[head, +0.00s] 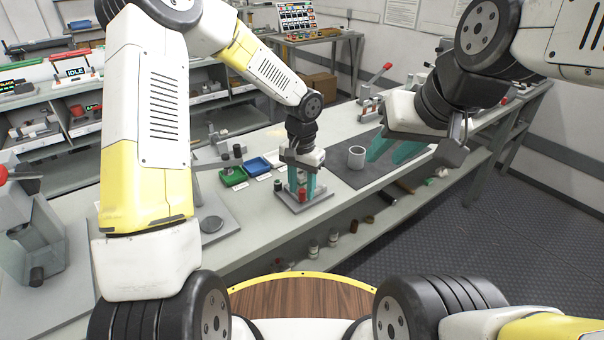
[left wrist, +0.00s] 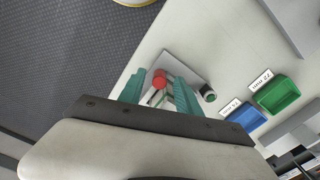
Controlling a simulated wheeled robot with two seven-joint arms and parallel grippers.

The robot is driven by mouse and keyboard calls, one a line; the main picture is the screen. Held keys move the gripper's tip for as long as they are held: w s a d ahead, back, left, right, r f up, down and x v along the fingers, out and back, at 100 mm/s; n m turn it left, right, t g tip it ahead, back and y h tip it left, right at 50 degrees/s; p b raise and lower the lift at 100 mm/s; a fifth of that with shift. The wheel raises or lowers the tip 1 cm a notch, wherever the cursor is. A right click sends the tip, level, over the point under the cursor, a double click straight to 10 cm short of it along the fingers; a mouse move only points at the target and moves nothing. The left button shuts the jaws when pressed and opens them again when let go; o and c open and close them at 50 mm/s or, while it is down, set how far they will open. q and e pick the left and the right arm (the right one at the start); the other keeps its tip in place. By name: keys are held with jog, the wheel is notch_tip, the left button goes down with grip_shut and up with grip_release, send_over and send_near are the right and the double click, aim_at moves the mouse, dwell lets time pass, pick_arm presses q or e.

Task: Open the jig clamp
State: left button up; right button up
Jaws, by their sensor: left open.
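The jig is a small grey plate (head: 320,201) on the bench, with a clamp whose red handle end (head: 302,194) shows at my left gripper. My left gripper (head: 302,191) points down over the jig with teal fingers apart. In the left wrist view the red handle end (left wrist: 159,77) appears between the open fingers (left wrist: 158,93); I cannot tell whether they touch it. The gripper hides most of the clamp, so its position is unclear. My right gripper (head: 394,150) is open and empty over the dark mat, to the right.
A green bin (head: 232,177) and a blue bin (head: 257,166) stand left of the jig. A pale cup (head: 357,157) stands on the dark mat (head: 345,174) near my right gripper. Another red-handled device (head: 376,78) stands farther back. The bench's front edge is close to the jig.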

pick_arm(q)
jog(key=shift+f, duration=0.2)
jog(key=shift+c, duration=0.4)
grip_shut()
dwell(1.0)
